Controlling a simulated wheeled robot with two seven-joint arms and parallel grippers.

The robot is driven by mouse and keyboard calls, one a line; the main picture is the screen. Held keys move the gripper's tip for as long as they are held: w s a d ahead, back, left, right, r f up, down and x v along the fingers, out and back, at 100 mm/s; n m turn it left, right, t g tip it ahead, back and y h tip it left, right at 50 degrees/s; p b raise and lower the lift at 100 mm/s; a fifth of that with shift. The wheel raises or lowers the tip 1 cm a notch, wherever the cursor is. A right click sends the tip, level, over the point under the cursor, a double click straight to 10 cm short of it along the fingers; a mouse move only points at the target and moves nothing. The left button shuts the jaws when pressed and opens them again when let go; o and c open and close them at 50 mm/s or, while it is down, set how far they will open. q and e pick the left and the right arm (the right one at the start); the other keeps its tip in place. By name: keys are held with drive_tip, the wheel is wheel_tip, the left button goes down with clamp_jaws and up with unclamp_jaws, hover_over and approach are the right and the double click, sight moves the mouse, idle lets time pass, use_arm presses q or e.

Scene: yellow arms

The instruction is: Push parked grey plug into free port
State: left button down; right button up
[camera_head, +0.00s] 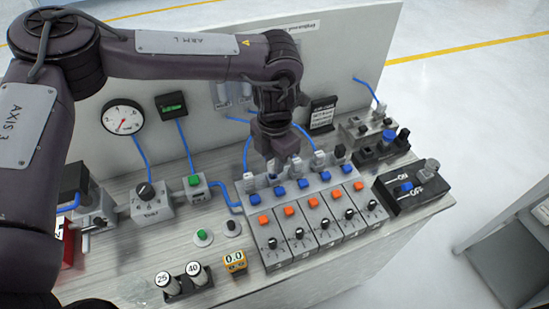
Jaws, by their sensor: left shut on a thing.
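My left gripper (281,153) comes down from above at the back edge of a row of grey valve modules (297,241). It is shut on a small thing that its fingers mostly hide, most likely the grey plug. Several pale grey plugs (319,158) stand upright along the back of the row, and a darker one (340,152) is at the right end. I cannot tell which port is free, as the gripper covers part of the row. My right gripper is not in view.
A black ON/OFF box (412,190) stands right of the modules. Blue hoses (187,147) run from the upright panel (210,112) with its gauge (123,118).

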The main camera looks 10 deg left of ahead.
use_arm(q)
drive_tip(key=shift+f, duration=0.2)
drive_tip(key=shift+f+b, duration=0.6)
drive_tip(key=shift+f, duration=0.35)
idle(0.4)
drive_tip(key=c, duration=1.2)
unclamp_jaws()
drive_tip(key=shift+r, duration=0.15)
wheel_tip(320, 180, up, 9)
drive_tip(key=p, duration=0.7)
